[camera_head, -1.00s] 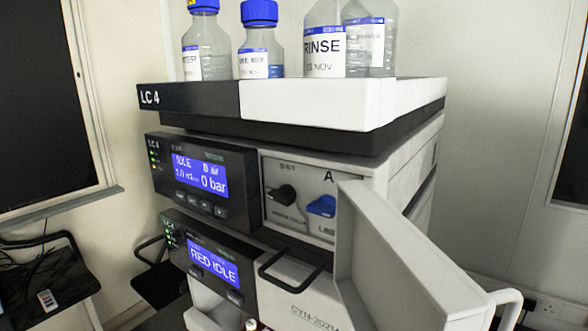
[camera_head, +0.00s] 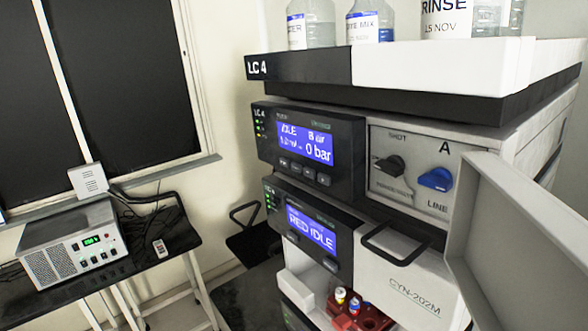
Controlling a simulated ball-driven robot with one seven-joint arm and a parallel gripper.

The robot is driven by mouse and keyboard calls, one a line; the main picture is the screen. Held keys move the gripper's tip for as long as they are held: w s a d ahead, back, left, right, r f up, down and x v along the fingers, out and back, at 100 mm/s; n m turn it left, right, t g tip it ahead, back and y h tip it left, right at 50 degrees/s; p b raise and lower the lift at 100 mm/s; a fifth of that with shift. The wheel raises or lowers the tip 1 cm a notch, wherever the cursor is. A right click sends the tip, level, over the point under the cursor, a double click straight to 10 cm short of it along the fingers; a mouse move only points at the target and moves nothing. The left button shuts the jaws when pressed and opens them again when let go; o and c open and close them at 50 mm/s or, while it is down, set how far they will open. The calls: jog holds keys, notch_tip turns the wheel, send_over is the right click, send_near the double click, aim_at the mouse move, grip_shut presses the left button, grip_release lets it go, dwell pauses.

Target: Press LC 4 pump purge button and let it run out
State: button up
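The LC 4 stack (camera_head: 300,70) stands right of centre in the head camera view. Its pump module (camera_head: 310,155) has a blue display (camera_head: 306,143) reading IDLE and 0 bar. A row of small buttons (camera_head: 304,172) sits under that display; their labels are too small to read. To the right, an open bay shows a black knob (camera_head: 390,165) and a blue knob (camera_head: 435,179) marked LINE. The pump door (camera_head: 515,240) is swung open at the right. My gripper is not in view.
Bottles (camera_head: 372,24) stand on the top tray. A side table (camera_head: 150,240) with a grey instrument (camera_head: 75,250) stands at left.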

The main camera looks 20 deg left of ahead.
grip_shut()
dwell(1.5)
